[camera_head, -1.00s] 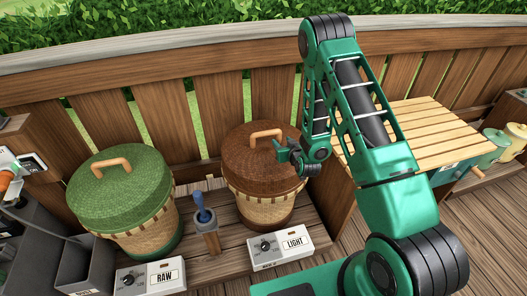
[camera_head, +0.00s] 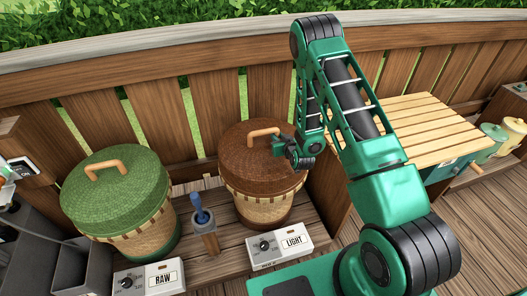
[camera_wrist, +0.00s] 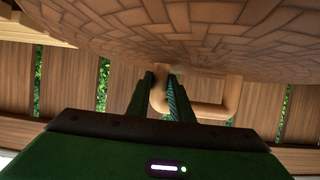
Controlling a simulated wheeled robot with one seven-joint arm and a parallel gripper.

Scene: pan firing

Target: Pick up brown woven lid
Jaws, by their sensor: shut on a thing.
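The brown woven lid (camera_head: 245,168) is round and domed, with a tan wooden handle (camera_head: 262,132) on top. It sits on a tan woven basket (camera_head: 262,210) in the head view. My gripper (camera_head: 279,146) is at the right end of the handle, coming from the right. In the wrist view my gripper (camera_wrist: 166,82) is shut on one leg of the handle (camera_wrist: 215,110), a finger on each side. The lid's weave (camera_wrist: 215,35) fills the top of that view. The finger contact is small in the head view.
A basket with a green woven lid (camera_head: 112,195) stands to the left. A blue-handled tool (camera_head: 200,214) stands in a wooden holder between the baskets. Boxes marked LIGHT (camera_head: 293,240) and RAW (camera_head: 163,278) are in front. A wooden fence (camera_head: 190,115) runs behind.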

